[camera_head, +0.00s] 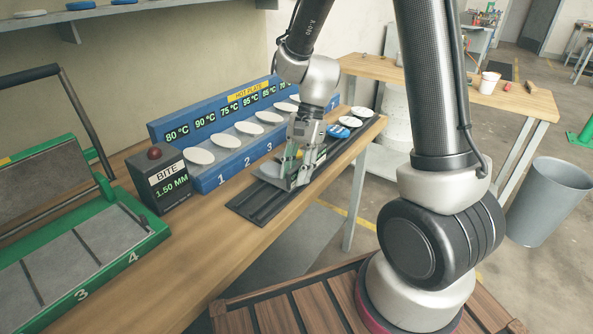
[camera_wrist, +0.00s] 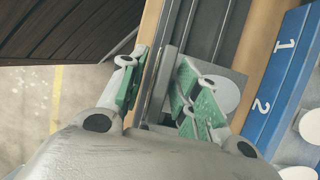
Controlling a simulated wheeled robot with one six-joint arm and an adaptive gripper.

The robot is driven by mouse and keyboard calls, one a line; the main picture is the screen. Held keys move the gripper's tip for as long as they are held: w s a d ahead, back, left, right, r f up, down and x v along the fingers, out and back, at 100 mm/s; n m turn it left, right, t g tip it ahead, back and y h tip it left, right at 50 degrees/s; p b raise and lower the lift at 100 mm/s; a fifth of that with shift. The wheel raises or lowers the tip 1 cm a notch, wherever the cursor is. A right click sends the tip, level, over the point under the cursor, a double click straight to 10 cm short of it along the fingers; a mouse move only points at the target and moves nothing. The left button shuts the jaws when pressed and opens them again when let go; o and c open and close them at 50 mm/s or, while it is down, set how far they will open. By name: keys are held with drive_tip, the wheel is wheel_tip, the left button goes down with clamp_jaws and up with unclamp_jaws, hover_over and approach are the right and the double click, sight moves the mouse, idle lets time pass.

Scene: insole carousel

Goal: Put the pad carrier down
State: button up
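The pad carrier (camera_head: 276,172) is a grey plate with an upright fin. It appears to rest on the black rail (camera_head: 258,207) along the front of the bench. In the wrist view the carrier plate (camera_wrist: 232,78) bears a white round pad (camera_wrist: 227,97), partly hidden by the right finger. My gripper (camera_head: 305,155) is low over the carrier. In the wrist view my gripper (camera_wrist: 158,88) has its green-padded fingers spread to either side of the fin, with gaps showing. The fin's lower part is hidden by the gripper body.
Behind the rail is a blue hot plate (camera_head: 235,150) with numbered places and white pads. Blue and white discs (camera_head: 340,131) lie at the rail's far end.

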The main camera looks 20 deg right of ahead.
drive_tip(key=shift+r, duration=0.1)
drive_tip(key=v, duration=1.2)
drive_tip(key=s+d+r+n+t+h, duration=0.2)
drive_tip(key=s+d+r+n+t, duration=0.1)
drive_tip(key=s, duration=0.6)
drive_tip(key=s+d+r+n+t+h, duration=0.1)
drive_tip(key=s+d+r+n+t, duration=0.3)
drive_tip(key=s+d+n, duration=0.3)
drive_tip(key=shift+s+d+r+n+h, duration=0.2)
drive_tip(key=shift+s+r+n+h, duration=0.3)
drive_tip(key=shift+s+r, duration=0.45)
drive_tip(key=shift+s+f, duration=0.1)
